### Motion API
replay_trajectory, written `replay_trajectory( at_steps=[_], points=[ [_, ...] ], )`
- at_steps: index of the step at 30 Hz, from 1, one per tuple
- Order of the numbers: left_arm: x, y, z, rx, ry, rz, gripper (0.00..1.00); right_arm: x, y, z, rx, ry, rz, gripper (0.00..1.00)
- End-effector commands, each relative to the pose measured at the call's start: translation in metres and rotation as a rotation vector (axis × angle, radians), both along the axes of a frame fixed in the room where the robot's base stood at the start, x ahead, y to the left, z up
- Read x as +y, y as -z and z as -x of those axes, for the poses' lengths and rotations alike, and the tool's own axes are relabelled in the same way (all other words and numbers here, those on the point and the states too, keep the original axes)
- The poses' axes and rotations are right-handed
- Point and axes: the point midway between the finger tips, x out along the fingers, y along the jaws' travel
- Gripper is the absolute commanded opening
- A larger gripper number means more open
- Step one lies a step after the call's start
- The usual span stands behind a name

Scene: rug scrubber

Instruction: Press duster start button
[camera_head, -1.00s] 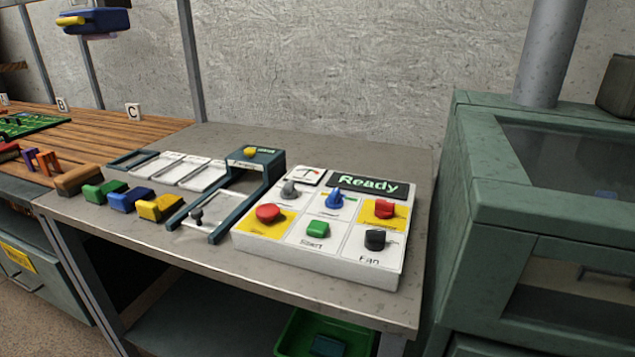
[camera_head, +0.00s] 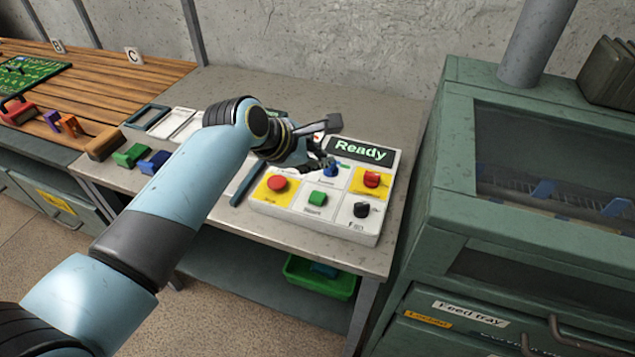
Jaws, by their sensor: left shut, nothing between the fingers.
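The white control panel (camera_head: 294,208) lies on the grey bench, with a lit display (camera_head: 360,149) that reads "Ready". The green start button (camera_head: 317,198) sits in its front middle square, in full view. A red button (camera_head: 277,183) on yellow is to its left and a black fan knob (camera_head: 361,210) to its right. A red knob (camera_head: 371,180) and a blue knob (camera_head: 331,170) are in the row behind. My left gripper (camera_head: 325,160) is shut and empty over the back left of the panel, hiding the grey knob there. My right gripper is out of view.
A green cabinet (camera_head: 450,170) with a glass front stands close on the right. Green (camera_head: 130,154) and blue (camera_head: 154,162) blocks lie left of my arm. A green bin (camera_head: 320,277) sits below the bench.

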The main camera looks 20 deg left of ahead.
Motion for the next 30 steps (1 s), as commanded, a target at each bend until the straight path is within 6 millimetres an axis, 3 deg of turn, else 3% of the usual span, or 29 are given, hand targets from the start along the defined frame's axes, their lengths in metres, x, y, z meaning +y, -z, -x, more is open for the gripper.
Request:
replay_trajectory(
  at_steps=[3,17,23,30],
  points=[
    [-0.003,-0.008,-0.006,0.004,-0.028,0.037,0.00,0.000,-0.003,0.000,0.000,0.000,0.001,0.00],
    [-0.003,-0.003,-0.006,0.004,-0.030,0.038,0.00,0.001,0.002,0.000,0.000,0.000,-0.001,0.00],
    [-0.003,0.015,-0.006,0.004,-0.030,0.038,0.00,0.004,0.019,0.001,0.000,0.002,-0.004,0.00],
    [-0.003,0.048,-0.005,0.004,-0.030,0.038,0.00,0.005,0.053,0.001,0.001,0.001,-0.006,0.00]
  ],
)
